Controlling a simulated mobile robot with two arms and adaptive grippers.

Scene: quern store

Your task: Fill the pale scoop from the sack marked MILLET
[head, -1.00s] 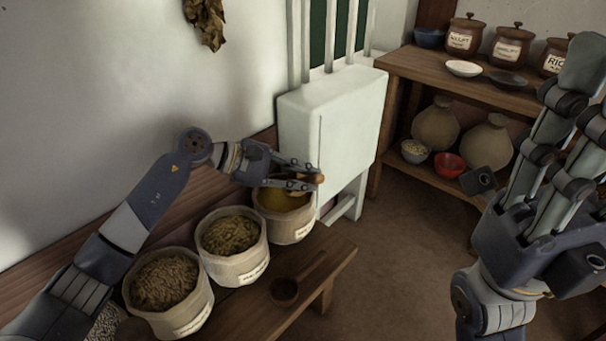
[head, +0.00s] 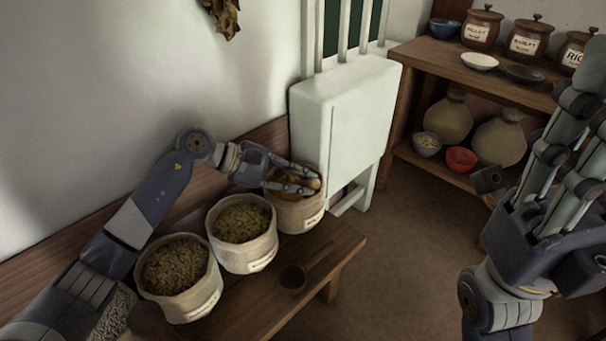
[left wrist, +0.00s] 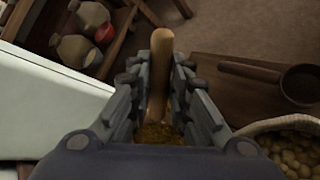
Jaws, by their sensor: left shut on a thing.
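My left gripper (head: 300,183) is shut on the wooden handle of the pale scoop. The light brown handle (left wrist: 160,70) stands between the fingers in the left wrist view; the scoop's bowl is hidden. The gripper is at the mouth of the far sack (head: 300,217), which holds yellow grain (left wrist: 157,134). A middle sack (head: 245,257) and a near sack (head: 190,302) hold browner grain. The sack labels are too small to read. A dark scoop (head: 293,277) lies on the bench. My right gripper (head: 540,175) is raised at the right, away from the sacks.
The sacks stand on a wooden bench (head: 342,243) along the wall. A pale folded panel (head: 345,115) stands close behind the far sack. Shelves (head: 415,80) at the back right hold jars, dishes, a red bowl (head: 461,159) and round pots. The floor between is clear.

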